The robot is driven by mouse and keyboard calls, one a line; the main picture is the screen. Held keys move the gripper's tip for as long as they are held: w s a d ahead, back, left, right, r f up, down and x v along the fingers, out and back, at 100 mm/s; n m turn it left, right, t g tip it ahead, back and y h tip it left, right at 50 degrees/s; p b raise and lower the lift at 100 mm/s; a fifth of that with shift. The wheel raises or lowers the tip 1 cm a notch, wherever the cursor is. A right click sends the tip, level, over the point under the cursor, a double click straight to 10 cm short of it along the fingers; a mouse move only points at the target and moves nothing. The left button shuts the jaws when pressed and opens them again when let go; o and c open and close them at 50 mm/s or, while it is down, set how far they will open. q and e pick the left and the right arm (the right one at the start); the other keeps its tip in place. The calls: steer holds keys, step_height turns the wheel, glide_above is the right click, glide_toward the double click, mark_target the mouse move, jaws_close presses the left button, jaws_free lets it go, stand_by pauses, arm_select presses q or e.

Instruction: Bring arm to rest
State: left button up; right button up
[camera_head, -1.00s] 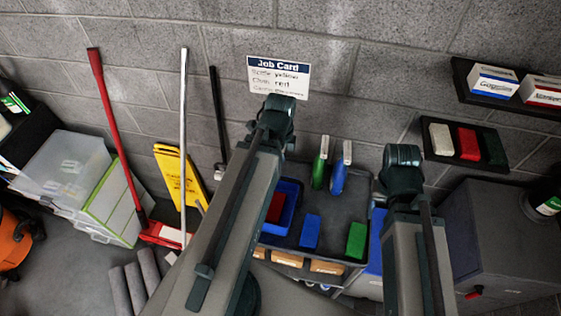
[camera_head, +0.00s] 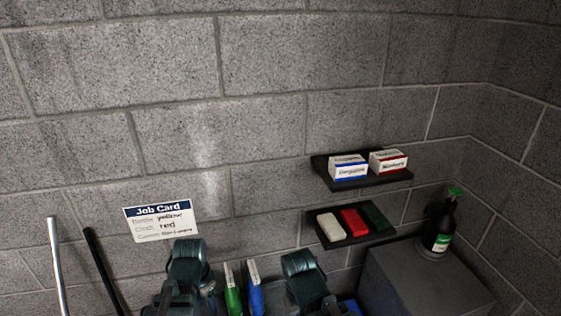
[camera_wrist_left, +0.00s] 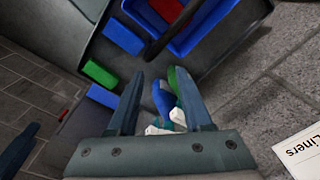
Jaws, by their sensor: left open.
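In the left wrist view, my left gripper (camera_wrist_left: 152,76) is open, its two fingers apart. A blue bottle-like item (camera_wrist_left: 163,101) and a green one (camera_wrist_left: 173,78), both with white tops, show between and behind the fingers; I see no grip on them. In the head view, the green item (camera_head: 233,297) and blue item (camera_head: 255,295) stand between dark joints of my two arms at the bottom edge. My fingers are not visible there, and I see no right gripper.
The left wrist view shows a blue bin (camera_wrist_left: 208,38), a blue block (camera_wrist_left: 123,37) and a green block (camera_wrist_left: 99,73). In the head view, a job card (camera_head: 161,220) hangs on the wall. Shelves hold boxes (camera_head: 348,168) and a red pad (camera_head: 354,222). A dark bottle (camera_head: 438,228) stands on a grey cabinet (camera_head: 405,285).

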arm_select(q)
steer(key=s+d+f+n+b, duration=0.1)
steer(key=s+d+f+b, duration=0.1)
steer(key=d+f+b, duration=0.5)
steer(key=s+d+f+n+y+b, duration=0.1)
steer(key=s+d+f+b, duration=0.1)
steer(key=d+f+b, duration=0.5)
step_height(320, 180, down, 5)
steer(key=b, duration=0.5)
steer(key=shift+s+d+n+g, duration=0.3)
steer(key=shift+s, duration=0.05)
